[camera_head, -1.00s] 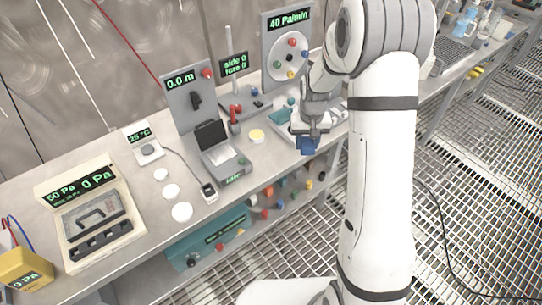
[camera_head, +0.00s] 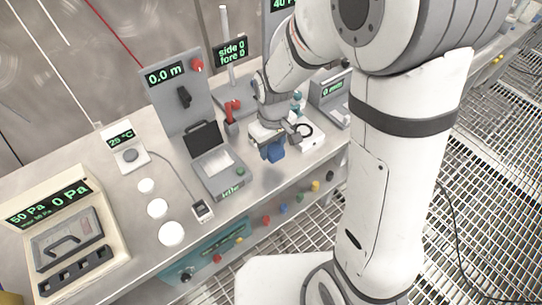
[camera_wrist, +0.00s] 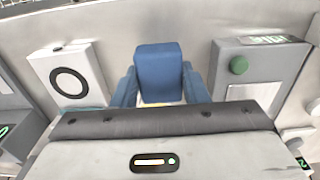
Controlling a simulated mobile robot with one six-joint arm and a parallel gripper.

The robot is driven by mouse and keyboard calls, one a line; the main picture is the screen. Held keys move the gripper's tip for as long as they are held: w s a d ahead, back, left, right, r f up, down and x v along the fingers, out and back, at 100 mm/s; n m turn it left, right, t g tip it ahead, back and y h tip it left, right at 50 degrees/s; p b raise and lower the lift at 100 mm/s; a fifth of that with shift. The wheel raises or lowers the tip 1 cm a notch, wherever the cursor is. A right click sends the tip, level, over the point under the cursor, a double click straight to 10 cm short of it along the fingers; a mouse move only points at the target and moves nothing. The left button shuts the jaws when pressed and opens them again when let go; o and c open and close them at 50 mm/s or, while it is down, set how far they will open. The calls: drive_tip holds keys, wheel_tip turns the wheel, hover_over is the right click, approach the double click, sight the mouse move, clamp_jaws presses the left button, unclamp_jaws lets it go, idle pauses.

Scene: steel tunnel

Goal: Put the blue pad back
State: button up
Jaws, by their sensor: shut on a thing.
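My gripper (camera_head: 270,150) is low over the bench, between a grey device and a white plate with a black ring. In the wrist view, a blue block, which I take to be the blue pad (camera_wrist: 159,70), stands between the two blue fingers of my gripper (camera_wrist: 160,88). The gripper is shut on it. In the head view the pad and fingers merge into one small blue patch. I cannot tell whether the pad touches the bench. A sliver of yellow shows just below the pad in the wrist view.
The grey device (camera_head: 212,163) with a green button stands close on the left. The white ring plate (camera_head: 308,138) is close on the right. A red-handled part (camera_head: 231,118) is behind. Several white discs (camera_head: 158,208) lie farther left. The bench's front edge is near.

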sight(272, 158)
drive_tip(key=shift+f, duration=2.3)
drive_tip(key=shift+f, duration=0.2)
drive_tip(key=o, duration=1.3)
drive_tip(key=shift+r, duration=0.1)
